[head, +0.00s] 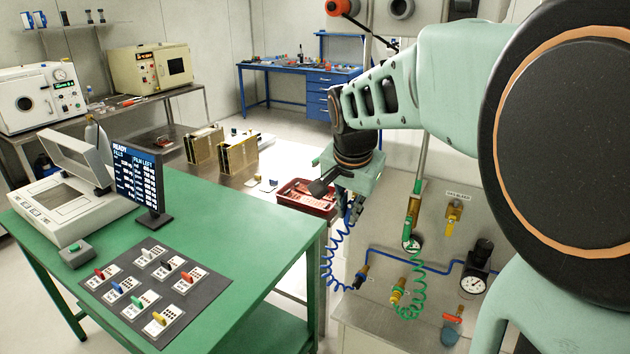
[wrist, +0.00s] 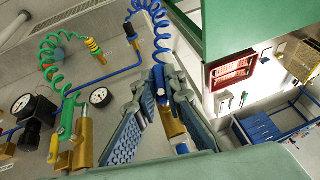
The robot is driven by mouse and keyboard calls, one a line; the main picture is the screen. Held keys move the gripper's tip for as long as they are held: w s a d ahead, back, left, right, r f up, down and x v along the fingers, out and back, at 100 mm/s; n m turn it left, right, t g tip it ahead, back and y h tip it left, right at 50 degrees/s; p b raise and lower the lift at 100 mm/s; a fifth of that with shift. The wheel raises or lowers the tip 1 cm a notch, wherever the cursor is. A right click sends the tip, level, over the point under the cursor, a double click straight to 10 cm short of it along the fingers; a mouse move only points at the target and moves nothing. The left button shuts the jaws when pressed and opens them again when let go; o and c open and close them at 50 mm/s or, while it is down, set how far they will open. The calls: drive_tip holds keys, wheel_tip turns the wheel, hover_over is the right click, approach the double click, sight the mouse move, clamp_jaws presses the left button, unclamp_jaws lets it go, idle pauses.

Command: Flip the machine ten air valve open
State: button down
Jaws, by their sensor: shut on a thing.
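In the wrist view, my gripper (wrist: 158,90) has its two ribbed fingers closed about a blue lever (wrist: 161,82) on a brass air valve (wrist: 172,123). The brass body shows between the fingers. A blue coiled hose (wrist: 161,38) runs just beyond the fingertips. In the head view, my gripper (head: 351,203) points down beside the grey panel (head: 380,325), above the blue coiled hose (head: 338,255); the held valve is mostly hidden there. I cannot read a machine number on the valve.
A green-handled valve (head: 413,210) and a yellow one (head: 453,215) are on the panel, with a pressure gauge (head: 473,284) and green coiled hose (head: 412,300). A green table (head: 225,228) with a monitor (head: 138,182) stands left; a red tray (head: 306,198) lies behind.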

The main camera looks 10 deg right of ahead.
drive_tip(key=shift+d+g+h+p, duration=0.1)
drive_tip(key=shift+g+h+p, duration=0.5)
drive_tip(key=shift+h, duration=0.3)
drive_tip(key=c, duration=2)
unclamp_jaws()
drive_tip(key=v, duration=1.2)
drive_tip(key=shift+s, duration=0.1)
